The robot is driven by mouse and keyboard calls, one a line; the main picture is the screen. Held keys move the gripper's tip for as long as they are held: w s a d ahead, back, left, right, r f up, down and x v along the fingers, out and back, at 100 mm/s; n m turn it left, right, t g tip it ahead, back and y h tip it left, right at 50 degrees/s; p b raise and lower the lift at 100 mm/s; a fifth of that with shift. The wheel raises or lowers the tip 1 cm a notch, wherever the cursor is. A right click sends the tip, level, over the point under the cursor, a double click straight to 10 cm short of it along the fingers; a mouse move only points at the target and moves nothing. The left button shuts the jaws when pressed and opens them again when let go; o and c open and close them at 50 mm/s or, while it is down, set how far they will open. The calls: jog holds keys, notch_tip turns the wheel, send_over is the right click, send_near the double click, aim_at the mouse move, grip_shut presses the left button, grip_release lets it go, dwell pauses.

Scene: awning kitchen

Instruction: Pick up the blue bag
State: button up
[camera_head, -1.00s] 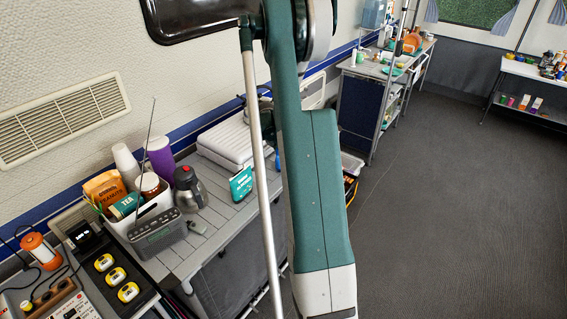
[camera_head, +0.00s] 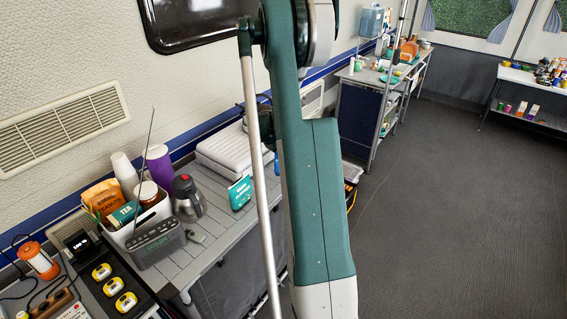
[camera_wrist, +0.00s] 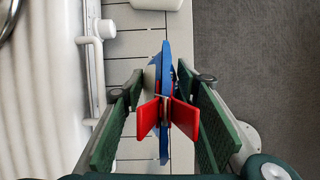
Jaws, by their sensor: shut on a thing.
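The blue bag (camera_wrist: 165,62) shows edge-on in the wrist view as a narrow upright blue strip. A pale part shows beside the bag's left edge, between the fingers. In the head view my arm hides the gripper. A small blue patch (camera_head: 277,166) shows between the metal pole and my arm; I cannot tell if it is the bag.
A white appliance (camera_wrist: 40,90) stands left of my gripper. Open grey floor (camera_head: 440,220) lies right.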

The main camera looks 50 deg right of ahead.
jog(key=shift+r, duration=3.6)
jog(key=shift+w+a, duration=0.1)
jog(key=w+a+r+m+g+y+p, duration=0.15)
jog(key=w+a+r+m, duration=0.4)
jog(key=a, duration=1.05)
jog(key=w+a+r+m+g+y+p, duration=0.1)
jog(key=w+a+r+m+p, duration=0.35)
jog(key=w+a, duration=0.85)
jog(key=w+a+r+m+g+y+p, duration=0.2)
jog(key=w+a+m, duration=0.45)
jog(key=a, duration=1.15)
jog(key=w+a+m+y+b, duration=0.1)
jog(key=w+a+m+b, duration=0.1)
jog(key=a, duration=0.6)
jog(key=w+a+m+b, duration=0.2)
jog(key=w+a+m, duration=0.1)
jog(key=a, duration=0.6)
jog(key=shift+a+f+y, duration=0.15)
jog(key=shift+f+y, duration=0.05)
jog(key=shift+y, duration=0.15)
jog(key=shift+t, duration=0.25)
notch_tip(320, 180, down, 14)
jog(key=shift+r, duration=0.25)
